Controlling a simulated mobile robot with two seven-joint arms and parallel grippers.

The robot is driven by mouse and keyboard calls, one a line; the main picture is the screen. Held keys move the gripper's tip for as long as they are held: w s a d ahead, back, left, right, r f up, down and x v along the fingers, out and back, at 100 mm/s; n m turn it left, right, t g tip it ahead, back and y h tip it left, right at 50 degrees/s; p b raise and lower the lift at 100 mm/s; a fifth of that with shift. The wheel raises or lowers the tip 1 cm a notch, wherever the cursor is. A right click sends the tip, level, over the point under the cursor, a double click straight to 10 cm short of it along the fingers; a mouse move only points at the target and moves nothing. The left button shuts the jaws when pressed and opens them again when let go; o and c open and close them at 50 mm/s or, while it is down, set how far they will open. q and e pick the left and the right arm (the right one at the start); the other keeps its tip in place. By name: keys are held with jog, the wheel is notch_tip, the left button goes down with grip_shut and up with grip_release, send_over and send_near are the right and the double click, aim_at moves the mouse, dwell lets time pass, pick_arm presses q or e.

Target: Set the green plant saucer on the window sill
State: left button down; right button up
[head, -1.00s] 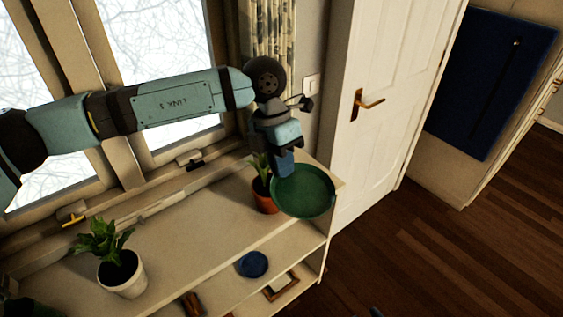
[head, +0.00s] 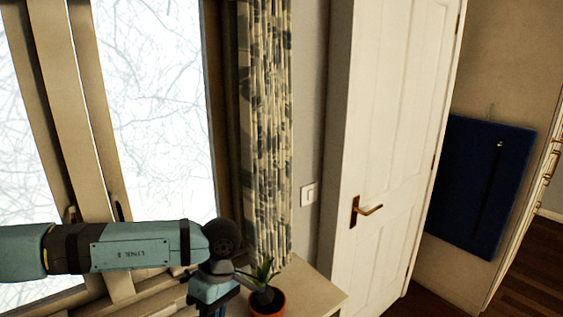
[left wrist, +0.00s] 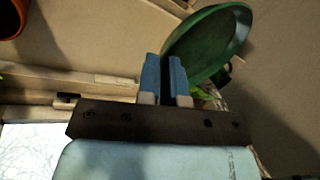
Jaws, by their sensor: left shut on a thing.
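The green plant saucer (left wrist: 208,45) shows in the left wrist view, tilted up on its edge, with its rim at the fingers. My left gripper (left wrist: 164,60) is shut on it with its blue fingers. In the head view my left gripper (head: 213,308) is at the bottom edge, left of the potted plant, and the saucer is out of that picture. The pale surface under the window (head: 312,287) shows only in part at the bottom of the head view. My right gripper is not in view.
A plant in a terracotta pot (head: 267,300) stands close right of my left gripper. A patterned curtain (head: 265,130) hangs beside the window (head: 155,110). A white door (head: 385,130) with a brass handle stands to the right.

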pick_arm(q)
jog(key=s+a+f+m+t+y, duration=0.1)
jog(key=s+a+f+m, duration=0.1)
jog(key=a+m, duration=0.3)
jog(key=s+a+f+m+t, duration=0.2)
jog(key=a+m, duration=0.3)
jog(key=m, duration=0.2)
jog(key=shift+a+f+y, duration=0.25)
jog(key=shift+a+y, duration=0.15)
